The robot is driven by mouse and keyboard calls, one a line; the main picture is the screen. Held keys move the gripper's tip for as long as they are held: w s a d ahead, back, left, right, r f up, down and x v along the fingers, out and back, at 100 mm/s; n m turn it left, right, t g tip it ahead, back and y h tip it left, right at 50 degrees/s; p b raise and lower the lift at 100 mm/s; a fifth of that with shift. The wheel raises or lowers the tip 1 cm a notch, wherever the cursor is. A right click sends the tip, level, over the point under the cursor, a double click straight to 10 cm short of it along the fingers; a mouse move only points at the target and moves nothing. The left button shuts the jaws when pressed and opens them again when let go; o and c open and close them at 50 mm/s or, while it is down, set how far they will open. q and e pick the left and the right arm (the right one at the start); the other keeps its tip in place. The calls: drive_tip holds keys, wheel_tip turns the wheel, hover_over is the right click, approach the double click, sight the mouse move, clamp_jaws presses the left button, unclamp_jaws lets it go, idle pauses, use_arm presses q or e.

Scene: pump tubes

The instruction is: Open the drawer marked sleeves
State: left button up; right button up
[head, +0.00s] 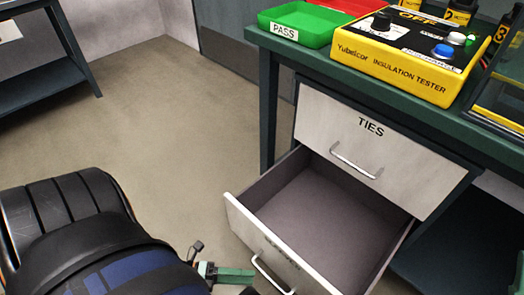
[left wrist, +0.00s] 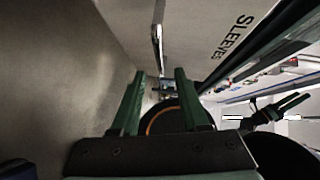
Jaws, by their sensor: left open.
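The sleeves drawer (head: 315,205) is the lower one and stands pulled well out, empty inside. Its front shows the word SLEEVES in the left wrist view (left wrist: 200,25); in the head view the label is dim. Its bar handle (head: 272,276) also shows in the left wrist view (left wrist: 157,45), lined up with the gap between my fingers. My left gripper (head: 248,275) is open beside the handle. In the left wrist view both green fingers (left wrist: 159,88) stand apart with nothing held. I cannot tell whether the fingertips reach around the bar. My right gripper (left wrist: 290,103) shows small at the right.
The ties drawer (head: 378,150) above is shut. On the green bench (head: 268,38) stand a green PASS tray (head: 305,22), a red tray (head: 345,6) and a yellow insulation tester (head: 405,58). The floor (head: 165,125) left of the drawer is clear.

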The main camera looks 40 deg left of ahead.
use_arm(q)
drive_tip(key=shift+v, duration=2.7)
